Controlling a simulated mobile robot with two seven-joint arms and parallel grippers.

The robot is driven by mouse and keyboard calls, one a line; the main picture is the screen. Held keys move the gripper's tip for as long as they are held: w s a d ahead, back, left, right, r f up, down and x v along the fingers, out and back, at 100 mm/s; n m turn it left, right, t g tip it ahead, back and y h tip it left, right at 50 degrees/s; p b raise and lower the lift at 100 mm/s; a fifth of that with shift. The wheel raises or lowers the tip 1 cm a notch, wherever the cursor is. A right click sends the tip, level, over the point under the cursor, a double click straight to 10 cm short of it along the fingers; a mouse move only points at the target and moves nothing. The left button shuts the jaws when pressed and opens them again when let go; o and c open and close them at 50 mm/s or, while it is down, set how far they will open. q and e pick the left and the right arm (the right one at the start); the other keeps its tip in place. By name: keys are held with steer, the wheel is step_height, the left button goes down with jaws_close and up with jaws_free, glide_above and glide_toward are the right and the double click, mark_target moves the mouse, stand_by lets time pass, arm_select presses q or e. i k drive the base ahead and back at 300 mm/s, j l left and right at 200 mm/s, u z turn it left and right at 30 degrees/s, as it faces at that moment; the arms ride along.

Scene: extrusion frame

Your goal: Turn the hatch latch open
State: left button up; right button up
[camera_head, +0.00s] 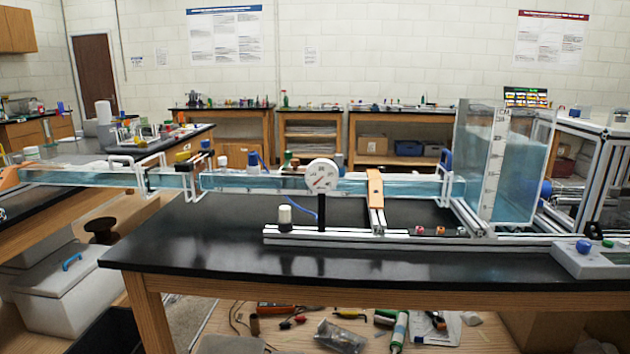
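I cannot clearly make out a hatch latch. A long clear water channel (270,183) runs from the left edge to a large clear water tank (520,175) at the right. Another blue-and-white fitting (445,160) sits where the channel meets the tank. I cannot tell whether either is the latch. Neither of my grippers is in view.
A black-topped bench (190,240) with a wooden frame bears an aluminium rail (340,238). A round dial gauge (321,176) stands on a black post. A control box (590,262) sits at the right. Tools lie below, and a grey lidded bin (60,275) stands at left.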

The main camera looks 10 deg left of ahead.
mark_target(289, 155)
steer(key=i+j, duration=0.1)
steer(key=j, duration=0.8)
steer(key=i+j, duration=0.15)
steer(key=j, duration=0.25)
steer(key=j+z, duration=0.3)
steer(key=j, duration=0.35)
steer(key=i+j, duration=0.05)
